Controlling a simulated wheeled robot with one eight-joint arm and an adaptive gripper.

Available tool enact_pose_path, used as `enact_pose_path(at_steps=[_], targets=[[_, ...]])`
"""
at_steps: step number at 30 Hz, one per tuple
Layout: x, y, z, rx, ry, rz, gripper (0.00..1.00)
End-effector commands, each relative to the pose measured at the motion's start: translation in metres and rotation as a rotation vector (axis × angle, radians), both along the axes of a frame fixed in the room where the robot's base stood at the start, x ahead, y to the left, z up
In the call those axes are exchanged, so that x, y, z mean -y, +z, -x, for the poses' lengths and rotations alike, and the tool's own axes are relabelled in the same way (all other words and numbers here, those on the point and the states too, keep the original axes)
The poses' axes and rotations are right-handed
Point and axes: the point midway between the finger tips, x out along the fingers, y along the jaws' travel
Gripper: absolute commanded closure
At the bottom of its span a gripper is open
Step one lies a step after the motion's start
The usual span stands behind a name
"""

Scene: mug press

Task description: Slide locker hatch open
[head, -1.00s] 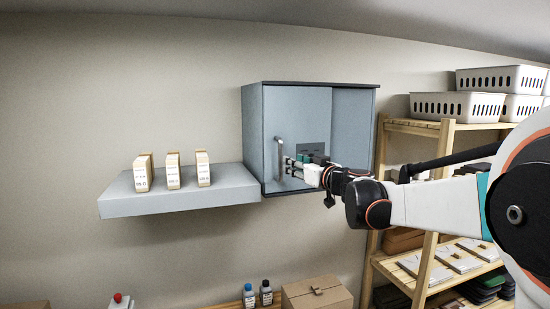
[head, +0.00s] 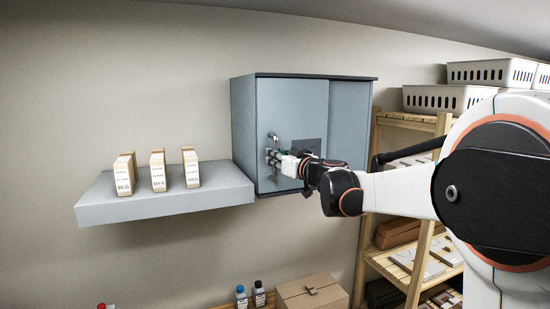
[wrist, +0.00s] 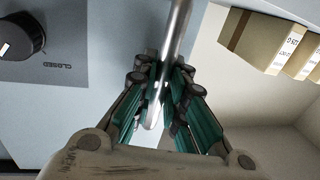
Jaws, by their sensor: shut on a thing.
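The grey-blue locker (head: 243,135) hangs on the wall in the head view. Its hatch (head: 290,105) is the front panel on the left, with an upright metal handle near its left edge. In the wrist view the handle (wrist: 181,25) runs down between my fingers. My gripper (head: 271,156) is shut on the handle; its green-padded fingers (wrist: 160,88) close around it from both sides. The lower part of the handle is partly hidden by the fingers in the head view.
A shelf (head: 95,212) with three small boxes (head: 158,172) sits left of the locker. A black knob (wrist: 22,36) beside a "CLOSED" label is on the locker front. A wooden rack (head: 413,275) stands at right. Bottles and a cardboard box are below.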

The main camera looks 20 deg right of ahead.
Motion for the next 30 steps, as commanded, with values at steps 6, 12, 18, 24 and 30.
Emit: enact_pose_path(at_steps=[6, 12, 18, 24, 30], targets=[[0.001, 0.000, 0.000, 0.000, -0.001, 0.000, 1.00], [0.021, -0.001, -0.001, 0.000, -0.004, 0.000, 1.00], [0.070, -0.001, -0.002, -0.001, -0.007, 0.000, 1.00], [0.124, -0.002, -0.004, -0.001, -0.005, 0.000, 1.00], [0.167, -0.001, -0.005, -0.001, -0.004, 0.001, 1.00]])
